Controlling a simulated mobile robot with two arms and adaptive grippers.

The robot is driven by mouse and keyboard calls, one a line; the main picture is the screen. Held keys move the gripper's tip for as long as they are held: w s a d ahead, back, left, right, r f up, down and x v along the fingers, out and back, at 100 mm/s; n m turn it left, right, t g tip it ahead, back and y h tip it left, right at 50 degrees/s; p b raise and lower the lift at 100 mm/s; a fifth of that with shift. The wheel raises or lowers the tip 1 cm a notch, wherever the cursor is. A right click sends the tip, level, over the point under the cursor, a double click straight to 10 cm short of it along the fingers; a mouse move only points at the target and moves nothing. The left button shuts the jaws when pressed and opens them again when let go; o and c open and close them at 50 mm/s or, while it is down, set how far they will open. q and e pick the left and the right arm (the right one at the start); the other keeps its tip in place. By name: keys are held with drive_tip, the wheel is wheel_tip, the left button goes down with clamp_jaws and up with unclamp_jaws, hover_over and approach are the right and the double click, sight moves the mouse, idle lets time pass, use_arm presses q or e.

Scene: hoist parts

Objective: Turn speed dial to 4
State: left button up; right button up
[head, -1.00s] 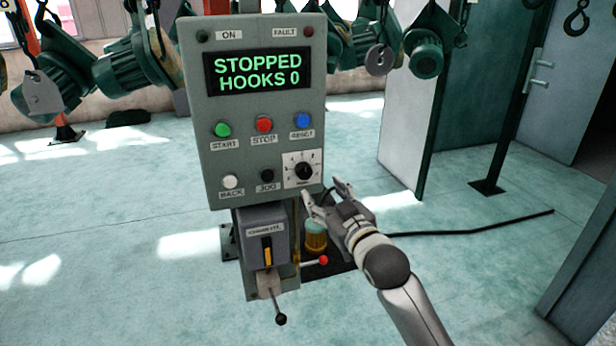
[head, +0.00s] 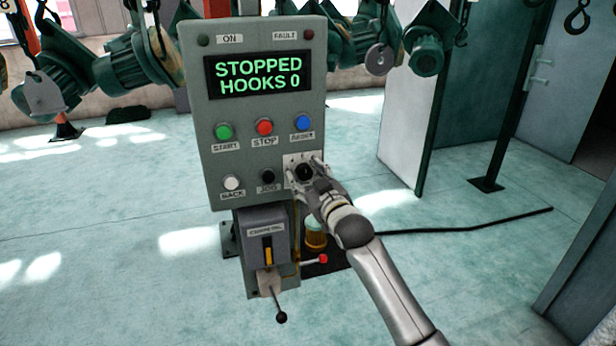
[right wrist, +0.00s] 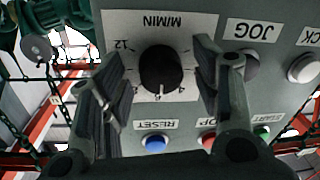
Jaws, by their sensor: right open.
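The black speed dial (right wrist: 160,70) sits on a white scale plate marked M/MIN, upside down in the right wrist view. In the head view the dial (head: 304,172) is partly covered by my right gripper (head: 303,166). In the right wrist view my right gripper (right wrist: 163,82) is open, one finger on each side of the dial, with gaps between fingers and knob. I cannot tell for sure which number the pointer marks. The grey control panel (head: 212,140) carries the dial at its lower right. My left gripper is out of view.
The display (head: 258,75) reads STOPPED, HOOKS 0. Green (head: 224,132), red (head: 264,127) and blue (head: 303,122) buttons sit above the dial. The black JOG button (head: 267,175) is just left of it. A lever box (head: 262,232) hangs below.

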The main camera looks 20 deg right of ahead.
drive_tip(key=c, duration=1)
drive_tip(key=shift+c, duration=0.2)
drive_tip(key=shift+r+n+p, duration=0.15)
drive_tip(key=shift+n+p, duration=0.6)
drive_tip(key=shift+n, duration=0.15)
drive_tip(key=shift+n+p, duration=0.75)
drive_tip(key=shift+n, duration=0.35)
drive_tip(key=shift+n+p, duration=0.95)
drive_tip(key=shift+n, duration=0.85)
drive_tip(key=shift+g, duration=0.3)
